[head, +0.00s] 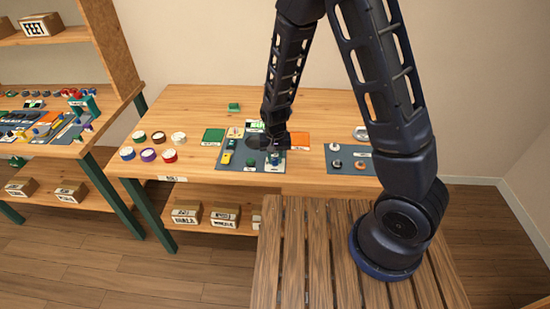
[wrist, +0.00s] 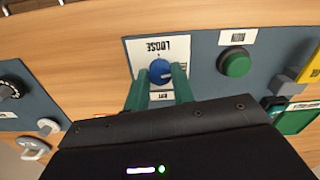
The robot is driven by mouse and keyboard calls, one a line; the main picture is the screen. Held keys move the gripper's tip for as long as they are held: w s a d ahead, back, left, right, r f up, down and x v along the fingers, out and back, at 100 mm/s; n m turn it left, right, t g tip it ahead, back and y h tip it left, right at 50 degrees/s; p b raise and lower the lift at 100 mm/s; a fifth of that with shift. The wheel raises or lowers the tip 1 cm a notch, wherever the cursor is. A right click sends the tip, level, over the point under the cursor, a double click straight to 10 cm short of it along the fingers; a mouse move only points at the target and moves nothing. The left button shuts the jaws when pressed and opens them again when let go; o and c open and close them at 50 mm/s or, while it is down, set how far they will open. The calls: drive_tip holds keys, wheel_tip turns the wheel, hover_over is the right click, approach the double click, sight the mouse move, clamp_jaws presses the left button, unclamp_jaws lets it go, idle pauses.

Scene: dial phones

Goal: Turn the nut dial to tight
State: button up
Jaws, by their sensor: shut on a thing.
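The nut dial is a blue round knob (wrist: 160,72) on a white card (wrist: 136,52) in the wrist view. The card reads LOOSE, upside down in this view; a smaller label by the fingers is partly covered. The green fingers of my gripper (wrist: 161,80) are shut on the knob, one on each side. In the head view my gripper (head: 274,151) is low over the dark panel on the table, and the knob is small between its fingers. I cannot make out the knob's pointer or a TIGHT mark.
A green button (wrist: 237,62) sits beside the card, with a yellow part (wrist: 309,67) beyond it. A black dial (wrist: 9,90) is on another panel. In the head view several round rolls (head: 149,155) lie left, and an orange square (head: 300,141) lies right of my gripper.

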sight(275, 160)
idle(0.3)
drive_tip(key=o, duration=1)
wheel_tip(275, 160, up, 11)
idle(0.4)
idle(0.3)
